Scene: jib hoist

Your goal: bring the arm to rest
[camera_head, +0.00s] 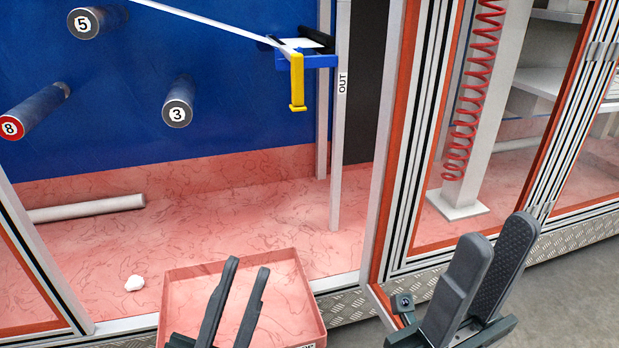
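A long thin white arm (215,22) runs from the top left down to a blue bracket (320,61) on a white post (340,120) marked OUT. A yellow hook-like piece (297,82) hangs at the arm's right end, by the bracket. I cannot tell whether the arm touches the bracket. My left gripper (248,264) is open and empty, in front of a pink tray and well below the arm. My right gripper (499,226) is open and empty at the lower right, in front of the frame and away from the arm.
Numbered cylinders 5 (84,23), 3 (178,103) and 8 (30,113) stick out from the blue back wall. A pink tray (303,300) stands at the front. A white rod (85,209) and a small white lump (134,283) lie on the pink floor. An orange-edged frame (392,150) and a red coil (470,100) stand right.

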